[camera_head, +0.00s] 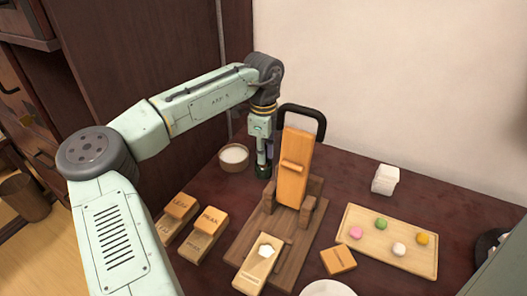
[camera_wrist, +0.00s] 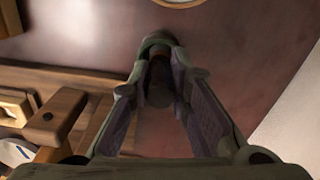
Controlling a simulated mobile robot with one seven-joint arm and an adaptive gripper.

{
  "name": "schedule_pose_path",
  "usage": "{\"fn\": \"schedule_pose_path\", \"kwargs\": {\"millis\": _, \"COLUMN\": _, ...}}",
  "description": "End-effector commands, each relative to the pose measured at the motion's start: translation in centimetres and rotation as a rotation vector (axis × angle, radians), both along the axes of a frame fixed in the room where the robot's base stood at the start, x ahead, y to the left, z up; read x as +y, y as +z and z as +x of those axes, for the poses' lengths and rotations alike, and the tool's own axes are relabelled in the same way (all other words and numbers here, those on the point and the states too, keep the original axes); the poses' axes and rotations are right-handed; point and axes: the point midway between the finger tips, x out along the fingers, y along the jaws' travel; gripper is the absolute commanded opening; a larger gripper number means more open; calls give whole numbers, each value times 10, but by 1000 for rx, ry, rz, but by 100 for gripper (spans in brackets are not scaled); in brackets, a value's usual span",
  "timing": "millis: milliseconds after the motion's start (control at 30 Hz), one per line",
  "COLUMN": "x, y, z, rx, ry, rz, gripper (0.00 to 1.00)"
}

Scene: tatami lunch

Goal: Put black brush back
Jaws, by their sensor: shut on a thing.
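My gripper (camera_head: 264,150) points down over the table at the back, between the white bowl and the wooden press. In the wrist view, its two fingers (camera_wrist: 158,72) close in on a dark, upright rod, which looks like the black brush (camera_wrist: 159,90). A reddish-brown part shows beyond the dark end. A dark green rounded piece (camera_head: 263,171) shows at the fingertips, low near the table. I cannot tell whether it is a holder or part of the gripper. The brush's lower end is hidden.
A bowl of white stuff (camera_head: 233,157) stands close left of my gripper. The wooden press (camera_head: 294,168) with a black handle stands close right. Labelled wooden blocks (camera_head: 207,222), a tray of sweets (camera_head: 390,252) and a white stack (camera_head: 385,179) are further off. A wall rises behind.

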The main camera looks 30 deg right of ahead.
Motion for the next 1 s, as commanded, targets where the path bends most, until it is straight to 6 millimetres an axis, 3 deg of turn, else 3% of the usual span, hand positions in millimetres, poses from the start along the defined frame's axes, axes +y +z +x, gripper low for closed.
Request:
{"fn": "schedule_pose_path", "kwargs": {"millis": 33, "x": 0, "y": -2, "z": 0, "rx": 2, "ry": 0, "rz": -1, "gripper": 0}}
{"fn": "schedule_pose_path", "kwargs": {"millis": 67, "x": 0, "y": -2, "z": 0, "rx": 1, "ry": 0, "rz": 0, "gripper": 18}}
{"fn": "schedule_pose_path", "kwargs": {"millis": 367, "x": 0, "y": -2, "z": 0, "rx": 0, "ry": 0, "rz": 0, "gripper": 38}}
{"fn": "schedule_pose_path", "kwargs": {"millis": 733, "x": 0, "y": 3, "z": 0, "rx": -1, "ry": 0, "rz": 0, "gripper": 38}}
{"fn": "schedule_pose_path", "kwargs": {"millis": 867, "x": -1, "y": 21, "z": 0, "rx": 0, "ry": 0, "rz": -4, "gripper": 38}}
{"fn": "schedule_pose_path", "kwargs": {"millis": 1000, "x": -1, "y": 52, "z": 0, "rx": 0, "ry": 1, "rz": -4, "gripper": 38}}
